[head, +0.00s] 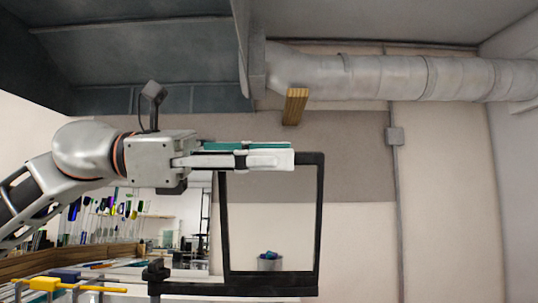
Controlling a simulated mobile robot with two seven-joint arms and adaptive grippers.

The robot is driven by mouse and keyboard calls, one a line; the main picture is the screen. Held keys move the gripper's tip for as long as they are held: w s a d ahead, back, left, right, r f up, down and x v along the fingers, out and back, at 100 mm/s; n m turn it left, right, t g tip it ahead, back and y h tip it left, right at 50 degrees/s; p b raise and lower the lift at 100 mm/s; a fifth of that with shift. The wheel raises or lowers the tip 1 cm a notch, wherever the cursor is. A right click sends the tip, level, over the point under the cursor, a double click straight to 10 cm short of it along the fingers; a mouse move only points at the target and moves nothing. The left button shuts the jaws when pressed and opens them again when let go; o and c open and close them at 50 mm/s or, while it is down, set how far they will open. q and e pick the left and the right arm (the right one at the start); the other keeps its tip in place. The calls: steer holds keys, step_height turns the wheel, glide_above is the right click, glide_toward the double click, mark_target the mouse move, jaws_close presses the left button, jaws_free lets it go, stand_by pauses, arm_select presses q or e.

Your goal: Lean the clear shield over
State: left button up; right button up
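The clear shield (319,218) is a see-through pane in a black frame. It stands about upright right of centre in the head view, and its lower edge meets a black bar (240,289). My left gripper (284,157) reaches in from the left, level with the top of the frame. Its fingers point right and cover the top left part of the frame. The fingers show side-on, so I cannot tell whether they touch or hold the frame. My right gripper is not in view.
A black knob or clamp (157,271) sits at the bar's left end. A yellow-handled tool (45,284) and a wooden rail (80,259) are at the lower left. Coloured glass pieces (115,208) stand behind. The space right of the shield looks clear.

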arm_select(q)
steer(key=shift+a, duration=0.2)
steer(key=a, duration=1.1)
steer(key=shift+a, duration=0.3)
